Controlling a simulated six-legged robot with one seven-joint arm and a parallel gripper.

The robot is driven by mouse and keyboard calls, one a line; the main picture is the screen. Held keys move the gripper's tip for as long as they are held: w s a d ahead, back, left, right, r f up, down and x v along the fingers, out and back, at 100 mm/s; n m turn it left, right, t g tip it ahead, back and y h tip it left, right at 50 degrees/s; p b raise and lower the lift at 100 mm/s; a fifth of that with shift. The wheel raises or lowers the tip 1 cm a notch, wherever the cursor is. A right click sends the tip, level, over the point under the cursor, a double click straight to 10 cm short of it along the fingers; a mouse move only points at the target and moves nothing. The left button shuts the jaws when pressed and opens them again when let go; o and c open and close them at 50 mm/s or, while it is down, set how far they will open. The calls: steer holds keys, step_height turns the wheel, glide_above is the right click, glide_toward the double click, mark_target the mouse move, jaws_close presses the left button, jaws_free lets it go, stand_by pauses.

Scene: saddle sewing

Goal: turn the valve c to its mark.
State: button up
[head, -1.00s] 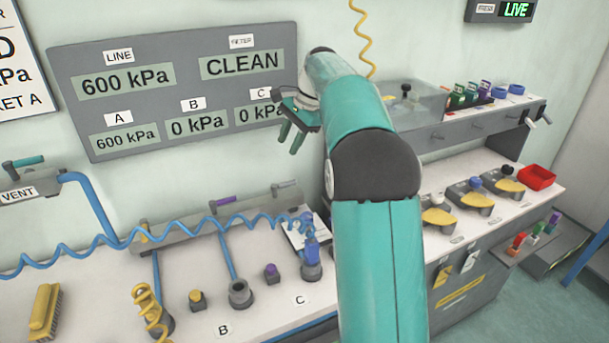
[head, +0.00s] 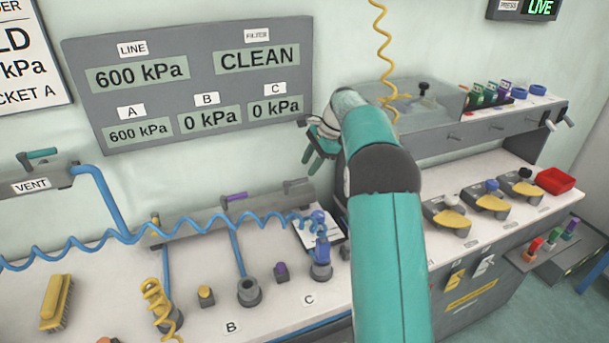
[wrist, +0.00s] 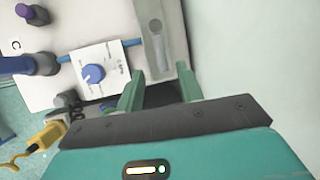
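Valve c is the grey lever on the right end of the grey manifold (head: 298,187), at the back of the bench; its mark cannot be made out. In the wrist view a grey lever (wrist: 156,32) on a grey block appears to be this valve, just beyond my fingertips. My gripper (head: 312,158) is in the air above and slightly right of the lever in the head view. In the wrist view my gripper (wrist: 160,78) has its two fingers apart with nothing between them. The wall panel's C readout (head: 276,106) shows 0 kPa.
A white plate with a blue knob (wrist: 93,73) lies left of my fingers in the wrist view. A coiled blue hose (head: 190,224) runs along the manifold to a blue connector (head: 321,252) at socket C. The purple lever (head: 235,197) stands farther left.

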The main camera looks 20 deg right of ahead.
mark_target(301, 179)
steer(key=x, duration=0.5)
steer(key=shift+w+f, duration=0.15)
steer(key=shift+f, duration=0.1)
steer(key=shift+d, duration=0.1)
steer(key=shift+c, duration=0.3)
jaws_close()
